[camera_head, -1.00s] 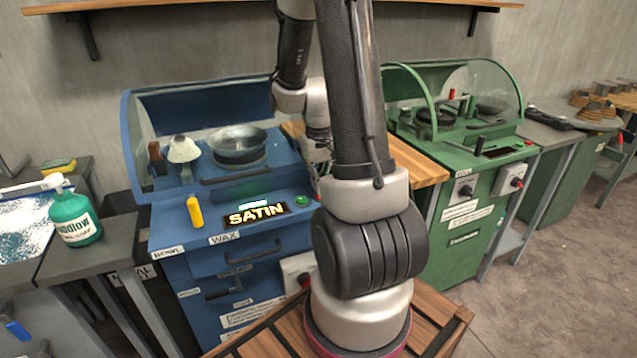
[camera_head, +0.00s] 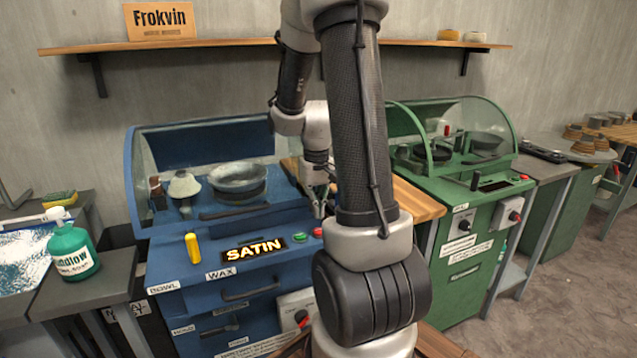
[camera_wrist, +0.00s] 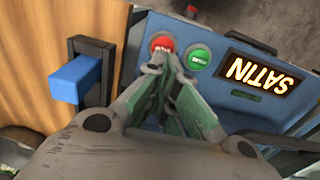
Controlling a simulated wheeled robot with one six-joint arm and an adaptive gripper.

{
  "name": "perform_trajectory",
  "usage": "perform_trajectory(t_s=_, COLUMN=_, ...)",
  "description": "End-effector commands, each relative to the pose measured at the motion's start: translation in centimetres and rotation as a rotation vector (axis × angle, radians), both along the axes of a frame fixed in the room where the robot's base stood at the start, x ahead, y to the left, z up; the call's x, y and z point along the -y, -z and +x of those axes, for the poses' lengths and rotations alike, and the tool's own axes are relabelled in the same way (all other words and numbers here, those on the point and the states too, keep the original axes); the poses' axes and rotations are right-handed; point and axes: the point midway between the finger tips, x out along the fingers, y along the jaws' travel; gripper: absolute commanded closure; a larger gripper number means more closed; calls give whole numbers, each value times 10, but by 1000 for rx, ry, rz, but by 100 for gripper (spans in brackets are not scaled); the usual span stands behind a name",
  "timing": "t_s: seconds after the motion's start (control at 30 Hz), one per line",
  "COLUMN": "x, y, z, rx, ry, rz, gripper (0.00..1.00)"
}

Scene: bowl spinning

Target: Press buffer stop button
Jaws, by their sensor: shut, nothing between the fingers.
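The blue machine (camera_head: 190,250) has a lit SATIN display (camera_head: 254,249). A green button (camera_head: 299,237) and a red button (camera_head: 317,232) sit right of the display. In the wrist view the red button (camera_wrist: 162,43) and green button (camera_wrist: 198,60) lie side by side. My gripper (camera_wrist: 178,62) is shut and empty. Its tips overlap the lower edge of the red button in the picture; I cannot tell whether they touch it. In the head view my gripper (camera_head: 318,208) is just above the red button, partly behind my arm. A metal bowl (camera_head: 237,179) sits under the machine's clear hood.
A green machine (camera_head: 460,240) with a red button (camera_head: 524,177) stands right, beyond a wooden top (camera_head: 415,200). A yellow-handled lever (camera_head: 192,246) stands left of the display. A blue-handled lever (camera_wrist: 80,80) is near my gripper. A green bottle (camera_head: 71,247) is on the left bench.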

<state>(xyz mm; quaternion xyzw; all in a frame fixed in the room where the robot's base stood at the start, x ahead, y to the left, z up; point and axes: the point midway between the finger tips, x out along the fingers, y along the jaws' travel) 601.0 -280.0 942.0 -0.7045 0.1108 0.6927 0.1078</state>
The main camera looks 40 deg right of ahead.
Motion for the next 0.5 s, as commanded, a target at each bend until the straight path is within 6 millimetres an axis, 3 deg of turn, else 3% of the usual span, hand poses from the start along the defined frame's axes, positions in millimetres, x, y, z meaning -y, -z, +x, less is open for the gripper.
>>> perform_trajectory(t_s=0.2, x=1, y=-53, z=1, rx=6, ry=0, rz=-3, gripper=100)
perform_trajectory(t_s=0.5, x=1, y=-88, z=1, rx=4, ry=0, rz=-2, gripper=100)
